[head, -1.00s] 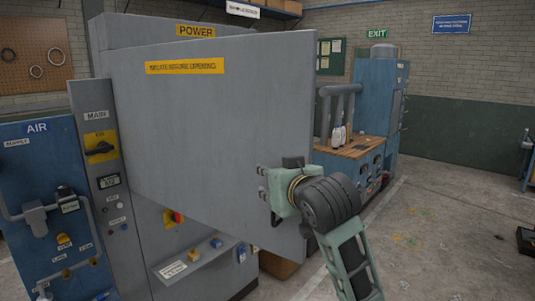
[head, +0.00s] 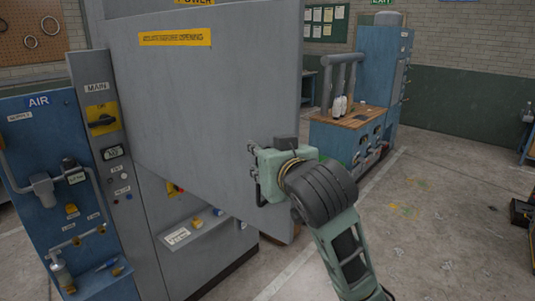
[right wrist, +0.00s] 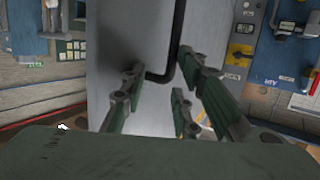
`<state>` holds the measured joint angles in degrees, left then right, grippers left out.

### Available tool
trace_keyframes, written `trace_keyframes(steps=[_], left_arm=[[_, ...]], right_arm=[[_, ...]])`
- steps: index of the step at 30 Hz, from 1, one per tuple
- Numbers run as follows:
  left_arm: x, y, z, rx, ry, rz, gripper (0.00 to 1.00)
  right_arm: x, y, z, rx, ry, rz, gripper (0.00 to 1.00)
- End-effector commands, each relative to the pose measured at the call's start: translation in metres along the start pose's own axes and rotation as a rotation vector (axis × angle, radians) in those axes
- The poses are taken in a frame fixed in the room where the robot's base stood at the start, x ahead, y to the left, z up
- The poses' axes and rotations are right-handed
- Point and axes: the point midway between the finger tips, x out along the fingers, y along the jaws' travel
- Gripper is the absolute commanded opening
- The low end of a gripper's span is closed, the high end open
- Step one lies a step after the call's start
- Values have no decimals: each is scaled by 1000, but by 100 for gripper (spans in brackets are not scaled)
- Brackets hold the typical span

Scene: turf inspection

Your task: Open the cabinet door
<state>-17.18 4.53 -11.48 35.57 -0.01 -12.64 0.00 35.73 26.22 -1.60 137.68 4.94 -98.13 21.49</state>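The grey cabinet door (head: 215,95), with a yellow warning label, stands angled out from the power cabinet. Its free edge is at the right, and the inside is hidden behind it. A dark bar handle (head: 257,188) sits near that edge, and it also shows in the right wrist view (right wrist: 178,40). My right gripper (head: 258,172) is at the handle. My left gripper is out of view.
A blue AIR panel (head: 60,200) with pipes stands at the left, beside the cabinet's MAIN switch column (head: 110,170). A wooden-topped workbench (head: 350,120) stands behind the door at the right. The concrete floor (head: 430,220) at the right is largely clear.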

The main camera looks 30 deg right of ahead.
Motion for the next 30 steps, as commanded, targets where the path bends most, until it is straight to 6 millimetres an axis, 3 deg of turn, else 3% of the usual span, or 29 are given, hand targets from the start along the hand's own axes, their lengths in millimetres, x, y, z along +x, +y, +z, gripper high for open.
trace_keyframes(steps=[13, 30], left_arm=[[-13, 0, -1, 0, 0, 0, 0], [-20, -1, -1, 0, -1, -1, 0]], right_arm=[[-22, -21, 8, -1, -12, -4, 28], [-24, -23, 10, -1, -16, -4, 28]])
